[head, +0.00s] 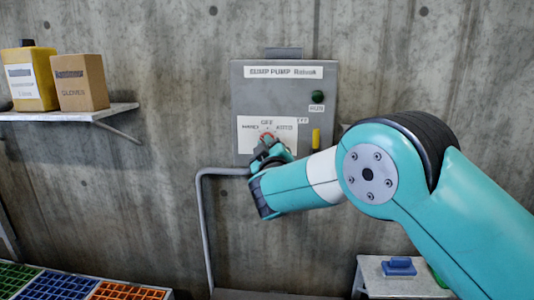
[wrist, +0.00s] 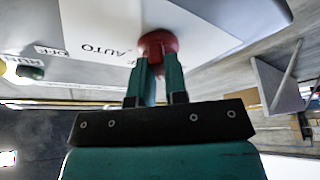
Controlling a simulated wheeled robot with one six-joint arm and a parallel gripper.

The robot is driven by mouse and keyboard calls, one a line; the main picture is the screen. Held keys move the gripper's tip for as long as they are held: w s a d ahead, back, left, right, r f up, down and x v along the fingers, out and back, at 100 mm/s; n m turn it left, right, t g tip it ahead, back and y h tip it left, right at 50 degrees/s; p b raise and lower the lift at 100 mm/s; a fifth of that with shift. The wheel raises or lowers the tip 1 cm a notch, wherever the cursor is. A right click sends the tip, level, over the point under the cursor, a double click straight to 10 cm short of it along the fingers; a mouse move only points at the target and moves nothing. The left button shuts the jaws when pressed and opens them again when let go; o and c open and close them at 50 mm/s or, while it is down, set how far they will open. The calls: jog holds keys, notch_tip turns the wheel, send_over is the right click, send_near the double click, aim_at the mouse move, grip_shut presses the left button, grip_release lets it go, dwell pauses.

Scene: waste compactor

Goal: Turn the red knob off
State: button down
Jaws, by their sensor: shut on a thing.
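The red knob (wrist: 158,44) shows in the wrist view between and beyond my two teal fingers. It sits on a white label plate (head: 284,122) marked with OFF, AUTO and what looks like HAND, on the grey control panel (head: 243,100). In the head view only a bit of red shows at the plate, mostly hidden by my gripper (head: 268,148). My gripper (wrist: 157,78) is shut on the red knob, with the fingers on either side of it. Which mark the knob points to cannot be told.
The panel also has a green button (head: 317,97) and a yellow part (head: 316,138). A shelf (head: 75,114) at left holds a yellow container (head: 30,79) and a gloves box (head: 80,82). A grey pipe (head: 201,220) runs below the panel; coloured crates (head: 60,285) stand lower left.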

jog(key=shift+a+f+m+t+h+b, duration=0.2)
jog(key=shift+m+h+b, duration=0.65)
jog(key=shift+m+b, duration=1.6)
jog(key=shift+d+r+m+t+h+b, duration=0.1)
jog(key=shift+m+t+h+b, duration=0.25)
jog(key=shift+m+h+b, duration=1.95)
jog(key=shift+a+f+m+t+y+b, duration=0.2)
jog(key=shift+m+y+b, duration=0.55)
jog(key=shift+b, duration=3.35)
jog(key=shift+r+m+h, duration=0.15)
jog(key=shift+m+h, duration=0.25)
jog(key=c, duration=1.1)
grip_release()
jog(key=shift+c, duration=0.2)
jog(key=b+v, duration=0.5)
jog(key=v, duration=1.2)
jog(key=shift+s+b, duration=0.2)
jog(key=shift+b, duration=0.2)
jog(key=shift+d, duration=0.1)
